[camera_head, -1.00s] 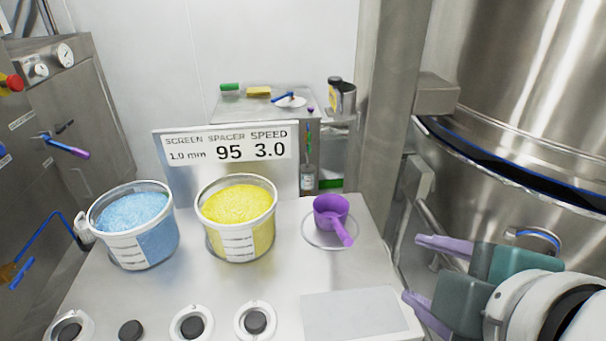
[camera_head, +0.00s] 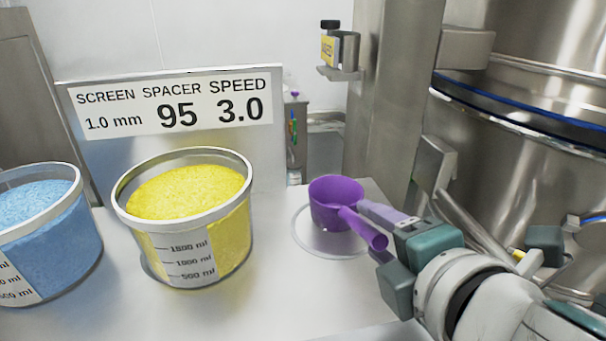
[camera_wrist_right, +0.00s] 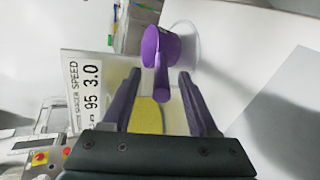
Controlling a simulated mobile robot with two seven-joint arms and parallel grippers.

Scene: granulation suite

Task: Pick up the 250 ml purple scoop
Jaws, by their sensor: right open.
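The purple scoop (camera_head: 335,200) stands on a ring mark (camera_head: 300,232) on the steel table, its handle pointing toward the lower right. My right gripper (camera_head: 374,232) is open and comes in from the right, with its fingers near the scoop's handle. In the right wrist view the scoop (camera_wrist_right: 160,45) is upper middle. Its handle lies between the open fingers of the gripper (camera_wrist_right: 158,88), near their tips, with gaps on both sides. One finger is partly hidden behind the handle in the head view. My left gripper is not in view.
A tub of yellow granules (camera_head: 190,225) stands left of the scoop, and a tub of blue granules (camera_head: 45,230) is farther left. A sign plate (camera_head: 170,115) stands behind them. A steel column (camera_head: 385,110) and a large steel vessel (camera_head: 530,90) are at right.

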